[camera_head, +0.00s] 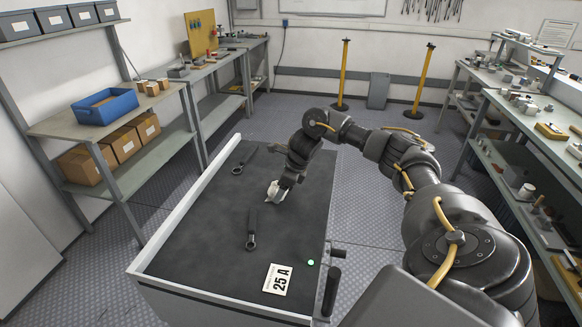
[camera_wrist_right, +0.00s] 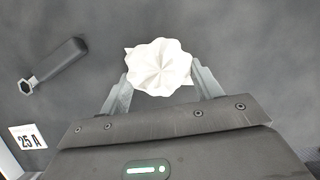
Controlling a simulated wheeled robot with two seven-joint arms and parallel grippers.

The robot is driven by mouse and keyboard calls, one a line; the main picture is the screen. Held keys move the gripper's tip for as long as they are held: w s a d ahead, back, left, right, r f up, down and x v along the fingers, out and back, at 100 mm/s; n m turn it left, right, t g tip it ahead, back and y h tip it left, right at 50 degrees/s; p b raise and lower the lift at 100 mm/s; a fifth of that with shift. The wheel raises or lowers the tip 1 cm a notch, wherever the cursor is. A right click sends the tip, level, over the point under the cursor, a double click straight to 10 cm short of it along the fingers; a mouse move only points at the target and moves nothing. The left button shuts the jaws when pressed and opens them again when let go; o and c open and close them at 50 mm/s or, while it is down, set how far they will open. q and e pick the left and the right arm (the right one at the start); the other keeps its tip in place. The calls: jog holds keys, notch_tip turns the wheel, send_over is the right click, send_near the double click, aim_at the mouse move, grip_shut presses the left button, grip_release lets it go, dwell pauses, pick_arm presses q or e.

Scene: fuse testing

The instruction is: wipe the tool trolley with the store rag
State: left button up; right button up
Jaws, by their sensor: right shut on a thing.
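The tool trolley (camera_head: 205,240) has a dark flat top with a pale raised rim on the left and front. My right gripper (camera_head: 279,186) reaches down over the right side of the top. It is shut on the white store rag (camera_head: 273,192). In the right wrist view the rag (camera_wrist_right: 160,66) is bunched between the two fingers (camera_wrist_right: 161,78). The rag is at or very near the top; I cannot tell if it presses on it. My left gripper is not in view.
A wrench (camera_head: 251,229) lies mid-top, and another (camera_head: 244,161) lies toward the far end. A "25 A" card (camera_head: 277,279) and a green light (camera_head: 311,262) are at the near right. Shelves with a blue bin (camera_head: 104,106) stand left; a cluttered bench (camera_head: 545,120) stands right.

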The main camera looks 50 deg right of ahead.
jog(key=shift+s+a+r, duration=0.2)
jog(key=shift+s+a, duration=0.05)
jog(key=shift+a, duration=0.1)
notch_tip(320, 180, up, 2)
jog(key=shift+w+r+p, duration=0.1)
jog(key=shift+r+p, duration=0.15)
jog(key=shift+p, duration=0.6)
notch_tip(320, 180, up, 3)
jog(key=shift+d+p, duration=0.15)
jog(key=shift+p, duration=1)
jog(key=shift+r+p, duration=0.8)
jog(key=shift+r, duration=0.3)
